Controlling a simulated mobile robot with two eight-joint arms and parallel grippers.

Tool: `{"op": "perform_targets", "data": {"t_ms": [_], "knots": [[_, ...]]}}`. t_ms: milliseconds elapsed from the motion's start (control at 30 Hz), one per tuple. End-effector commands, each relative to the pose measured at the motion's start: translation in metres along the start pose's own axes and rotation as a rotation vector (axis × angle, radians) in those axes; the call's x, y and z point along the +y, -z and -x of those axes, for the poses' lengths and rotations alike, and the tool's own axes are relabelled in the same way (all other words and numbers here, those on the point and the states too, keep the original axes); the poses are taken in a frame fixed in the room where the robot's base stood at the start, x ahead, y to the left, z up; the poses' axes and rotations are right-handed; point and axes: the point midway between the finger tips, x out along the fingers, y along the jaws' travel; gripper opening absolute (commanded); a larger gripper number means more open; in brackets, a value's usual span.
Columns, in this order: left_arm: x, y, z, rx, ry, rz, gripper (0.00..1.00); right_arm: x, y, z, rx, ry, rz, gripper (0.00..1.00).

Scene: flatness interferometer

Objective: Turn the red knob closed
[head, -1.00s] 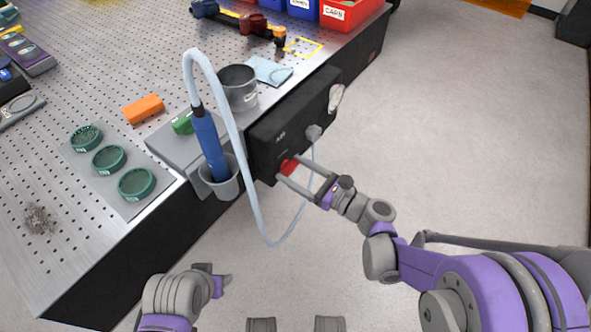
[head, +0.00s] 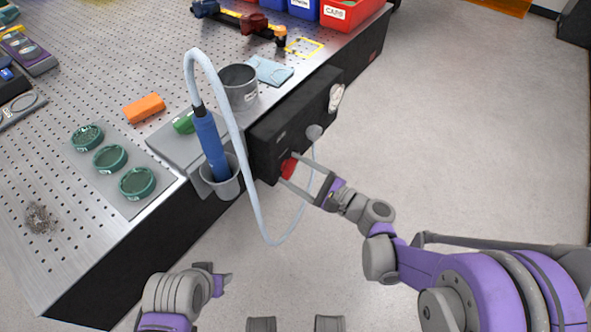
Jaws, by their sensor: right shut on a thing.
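The red knob (head: 288,168) sits on the front face of a black box (head: 266,145) fixed along the side of the perforated table. My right gripper (head: 291,172) reaches in from the right and is shut on the red knob, one finger on each side of it. The fingers hide part of the knob. My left gripper (head: 226,283) is at the bottom left, away from the knob, over the floor; its fingers are too foreshortened to tell whether they are open.
A pale hose (head: 246,190) loops down beside the knob from a blue handle (head: 211,146) in a grey cup (head: 228,186). A grey knob (head: 314,132) and a gauge (head: 336,97) are on the same box. The floor to the right is clear.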

Motion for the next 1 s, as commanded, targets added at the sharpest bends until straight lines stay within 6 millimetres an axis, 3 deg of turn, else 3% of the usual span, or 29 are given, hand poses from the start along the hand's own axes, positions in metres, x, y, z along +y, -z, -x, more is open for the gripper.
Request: {"op": "perform_targets", "data": {"t_ms": [600, 1000], "knots": [[0.0000, 0.0009, 0.0032, 0.001, 0.000, 0.000, 0.50, 0.0024, 0.0005, 0.0003, 0.000, 0.000, 0.573, 0.19], [0.0000, 0.0013, 0.0047, 0.002, 0.000, 0.000, 0.50, 0.0031, 0.0013, 0.0002, 0.000, -0.001, 0.813, 0.19]]}}
